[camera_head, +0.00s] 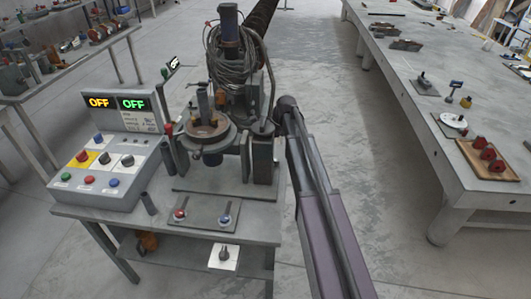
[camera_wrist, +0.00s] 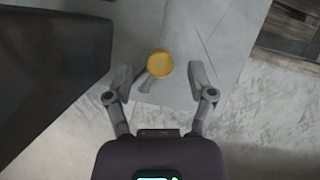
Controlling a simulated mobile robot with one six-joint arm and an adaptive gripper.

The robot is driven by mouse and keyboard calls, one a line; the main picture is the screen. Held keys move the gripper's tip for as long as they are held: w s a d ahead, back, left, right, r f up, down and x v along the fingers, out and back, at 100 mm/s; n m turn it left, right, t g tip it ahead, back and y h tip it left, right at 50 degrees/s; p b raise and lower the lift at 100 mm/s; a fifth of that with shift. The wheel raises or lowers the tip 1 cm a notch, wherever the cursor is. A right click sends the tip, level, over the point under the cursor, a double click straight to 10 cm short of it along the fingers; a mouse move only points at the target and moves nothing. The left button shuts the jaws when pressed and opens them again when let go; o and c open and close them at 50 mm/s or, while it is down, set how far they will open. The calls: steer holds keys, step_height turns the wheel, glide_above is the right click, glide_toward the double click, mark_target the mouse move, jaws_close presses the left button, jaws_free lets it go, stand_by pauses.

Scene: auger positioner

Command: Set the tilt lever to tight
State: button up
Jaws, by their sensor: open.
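The positioner (camera_head: 207,132) stands on the grey bench in the head view, with a round turntable and a coil of cable behind it. In the wrist view a round yellow knob (camera_wrist: 160,64) with a short grey lever arm (camera_wrist: 147,83) shows between the fingers of my gripper (camera_wrist: 160,76). It looks like the tilt lever, but I see no label on it. My gripper is open, with a clear gap on each side of the knob. In the head view my arm reaches to the positioner's right side; the yellow knob and my fingers cannot be made out there.
A control box (camera_head: 105,172) with coloured buttons and two OFF displays stands left of the positioner. A small plate (camera_head: 203,212) with red and blue knobs lies in front. A dark block (camera_wrist: 50,72) fills the wrist view's left side. A long table (camera_head: 410,120) stands right.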

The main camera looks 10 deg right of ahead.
steer(key=shift+b+x, duration=0.7)
steer(key=shift+x, duration=0.4)
jaws_close()
